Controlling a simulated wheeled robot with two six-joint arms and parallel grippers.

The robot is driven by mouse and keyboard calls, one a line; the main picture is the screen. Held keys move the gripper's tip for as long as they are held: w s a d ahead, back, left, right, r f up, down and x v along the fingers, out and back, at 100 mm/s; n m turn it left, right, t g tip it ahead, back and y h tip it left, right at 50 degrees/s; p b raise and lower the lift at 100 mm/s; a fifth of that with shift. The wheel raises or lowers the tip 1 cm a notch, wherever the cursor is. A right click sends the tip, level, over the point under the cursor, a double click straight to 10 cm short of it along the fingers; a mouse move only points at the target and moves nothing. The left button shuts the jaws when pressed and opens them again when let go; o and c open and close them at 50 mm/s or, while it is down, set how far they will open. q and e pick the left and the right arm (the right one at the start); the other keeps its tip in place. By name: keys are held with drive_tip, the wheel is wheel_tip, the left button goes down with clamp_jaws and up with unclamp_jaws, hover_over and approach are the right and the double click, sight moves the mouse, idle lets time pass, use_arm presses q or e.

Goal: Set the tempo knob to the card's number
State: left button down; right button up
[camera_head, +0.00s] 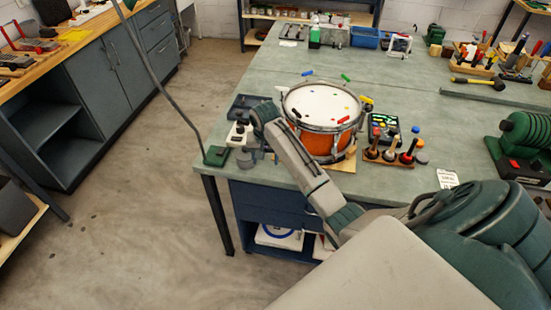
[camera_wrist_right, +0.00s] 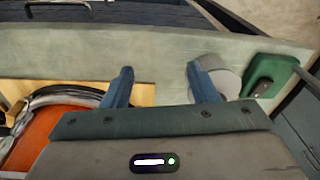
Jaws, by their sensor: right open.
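A small white device (camera_head: 239,134) stands at the bench's left edge, left of the drum; I cannot make out its knob clearly. A white card (camera_head: 447,178) with dark print lies near the front edge at the right; its number is too small to read. My right gripper (camera_head: 262,153) is beside the white device, partly hidden by its own arm. In the right wrist view its two blue fingers (camera_wrist_right: 160,78) are apart with nothing between them. A grey round piece (camera_wrist_right: 228,80) shows behind the right-hand finger. My left gripper is not in view.
An orange drum (camera_head: 322,107) stands on a wooden board close to my right arm. A green lamp base (camera_head: 215,156) sits at the bench corner. A mallet rack (camera_head: 390,156) and a box with coloured pieces (camera_head: 384,124) are right of the drum.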

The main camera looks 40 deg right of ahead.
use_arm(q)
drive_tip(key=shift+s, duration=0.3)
use_arm(e)
drive_tip(key=s+a+f+n, duration=0.2)
drive_tip(key=s+a+f, duration=0.1)
drive_tip(key=s, duration=0.5)
drive_tip(key=shift+s+a+f+n+t, duration=0.15)
drive_tip(key=shift+a+f+n+t, duration=0.15)
drive_tip(key=shift+f, duration=0.15)
